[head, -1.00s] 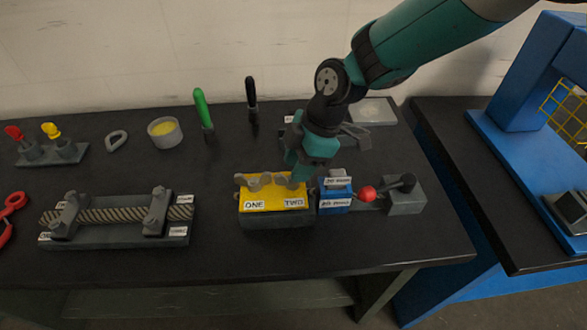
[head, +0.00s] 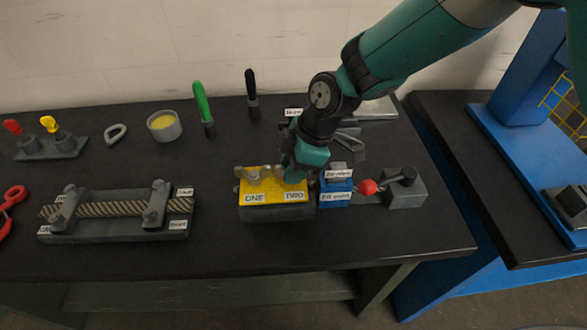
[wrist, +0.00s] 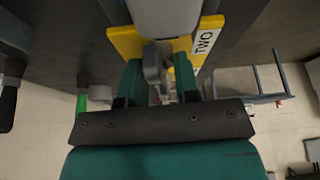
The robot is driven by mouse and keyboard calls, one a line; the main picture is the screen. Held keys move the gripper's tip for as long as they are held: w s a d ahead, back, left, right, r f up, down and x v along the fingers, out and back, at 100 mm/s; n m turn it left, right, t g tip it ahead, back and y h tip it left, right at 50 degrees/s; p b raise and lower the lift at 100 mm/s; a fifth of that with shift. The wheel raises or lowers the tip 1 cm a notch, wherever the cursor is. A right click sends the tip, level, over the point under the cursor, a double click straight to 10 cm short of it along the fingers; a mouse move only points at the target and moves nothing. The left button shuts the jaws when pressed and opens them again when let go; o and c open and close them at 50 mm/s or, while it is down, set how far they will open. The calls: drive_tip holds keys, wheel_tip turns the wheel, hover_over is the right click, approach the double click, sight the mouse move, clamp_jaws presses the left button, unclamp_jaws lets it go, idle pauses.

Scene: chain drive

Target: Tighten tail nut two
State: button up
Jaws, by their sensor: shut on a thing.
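The yellow block (head: 275,187) sits on a dark base on the bench, with labels ONE and TWO on its front. Grey wing-shaped pieces (head: 252,173) stand on its left part, by ONE. My gripper (head: 293,177) is down at the right part, above the TWO label, and hides what it holds in the head view. In the wrist view the fingers of my gripper (wrist: 157,78) are closed on a grey piece, taken as tail nut two (wrist: 152,62), at the yellow block (wrist: 126,43) beside the TWO label. Its far side is hidden.
A blue block (head: 335,192) with labels, a red ball (head: 368,187) and a grey lever block (head: 404,190) stand close to the right. A rope clamp fixture (head: 115,215) lies left. Green-handled (head: 203,105) and black-handled (head: 251,95) tools stand behind.

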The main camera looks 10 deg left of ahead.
drive_tip(key=shift+m, duration=0.6)
drive_tip(key=o, duration=0.6)
drive_tip(key=shift+c, duration=0.2)
drive_tip(key=shift+r, duration=0.1)
drive_tip(key=b+v, duration=0.2)
drive_tip(key=v, duration=1.5)
drive_tip(key=shift+s+d+b, duration=0.2)
drive_tip(key=shift+b, duration=0.2)
drive_tip(key=shift+d+r, duration=0.1)
drive_tip(key=shift+r, duration=0.05)
